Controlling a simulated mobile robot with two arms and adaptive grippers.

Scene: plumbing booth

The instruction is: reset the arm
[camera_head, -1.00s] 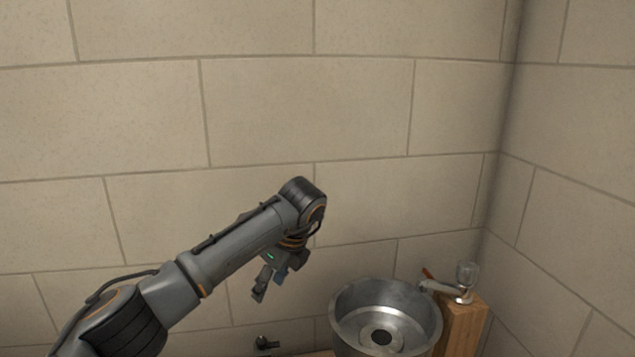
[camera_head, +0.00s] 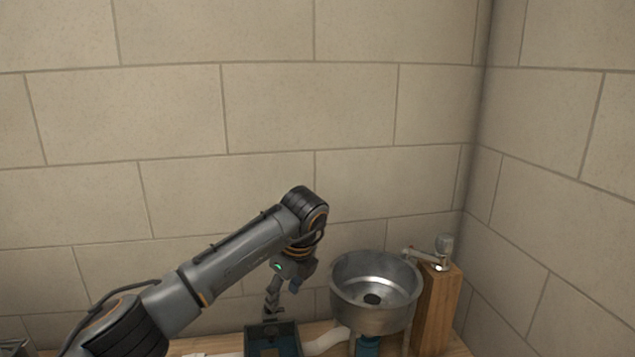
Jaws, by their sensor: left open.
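My left arm comes in from the lower left, its wrist bent downward. My left gripper (camera_head: 281,298) points down, open, with nothing seen between its fingers. In the picture it is just above a dark teal open box (camera_head: 272,333) on the bench, left of the sink. I cannot tell how high above the box it hangs. My right gripper is not in view.
A round metal sink (camera_head: 374,291) stands right of the gripper. A metal faucet (camera_head: 428,257) sits on a wooden post (camera_head: 437,304) beside it. A white pipe (camera_head: 326,341) lies on the wooden bench. A stone-block wall (camera_head: 300,110) stands behind.

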